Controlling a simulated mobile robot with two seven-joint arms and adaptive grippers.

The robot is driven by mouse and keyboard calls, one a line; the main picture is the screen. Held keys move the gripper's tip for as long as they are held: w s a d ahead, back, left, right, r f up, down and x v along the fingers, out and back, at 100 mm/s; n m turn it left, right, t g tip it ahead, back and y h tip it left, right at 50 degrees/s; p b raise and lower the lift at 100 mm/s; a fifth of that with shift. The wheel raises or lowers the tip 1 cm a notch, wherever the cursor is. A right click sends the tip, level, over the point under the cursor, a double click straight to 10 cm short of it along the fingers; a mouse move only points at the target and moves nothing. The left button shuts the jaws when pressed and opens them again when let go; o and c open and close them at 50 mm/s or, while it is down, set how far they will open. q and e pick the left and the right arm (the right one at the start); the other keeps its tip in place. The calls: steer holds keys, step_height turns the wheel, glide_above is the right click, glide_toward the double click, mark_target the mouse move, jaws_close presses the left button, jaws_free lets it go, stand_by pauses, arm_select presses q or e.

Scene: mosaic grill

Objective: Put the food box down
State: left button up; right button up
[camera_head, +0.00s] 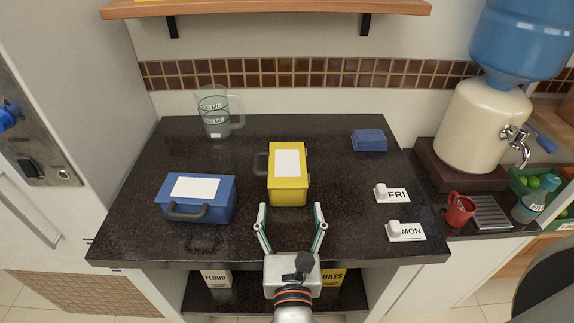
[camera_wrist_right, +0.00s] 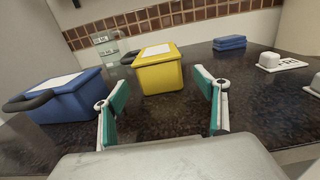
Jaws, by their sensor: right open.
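A yellow food box (camera_head: 288,192) with a white label on its lid and a dark handle at its left stands upright on the dark countertop (camera_head: 330,150). A blue food box (camera_head: 206,211) with a white label and a dark front handle stands to its left. My right gripper (camera_head: 291,215) is open and empty at the counter's front, just short of the yellow box. In the right wrist view the yellow box (camera_wrist_right: 159,74) is beyond the spread fingers (camera_wrist_right: 160,105), with nothing between them. The blue box (camera_wrist_right: 66,99) is left of them. My left gripper is not in view.
A measuring jug (camera_head: 215,115) stands at the back left, folded blue cloths (camera_head: 369,140) at the back right. FRI (camera_head: 393,195) and MON (camera_head: 407,232) tags lie at the right. Flour (camera_head: 217,279) and oats (camera_head: 332,277) packs are on the shelf below. A red mug (camera_head: 460,210) is further right.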

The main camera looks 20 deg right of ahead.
mark_target(289, 193)
steer(key=shift+w+d+r, duration=0.15)
steer(key=shift+w, duration=0.2)
steer(key=x, duration=0.5)
steer(key=shift+w+p, duration=0.15)
steer(key=shift+p, duration=0.15)
steer(key=shift+w+d+r, duration=0.1)
steer(key=shift+w+r, duration=0.05)
steer(key=shift+w, duration=0.4)
steer(key=x, duration=0.4)
steer(key=shift+w+p, duration=0.2)
steer(key=shift+p, duration=0.15)
steer(key=c, duration=1.1)
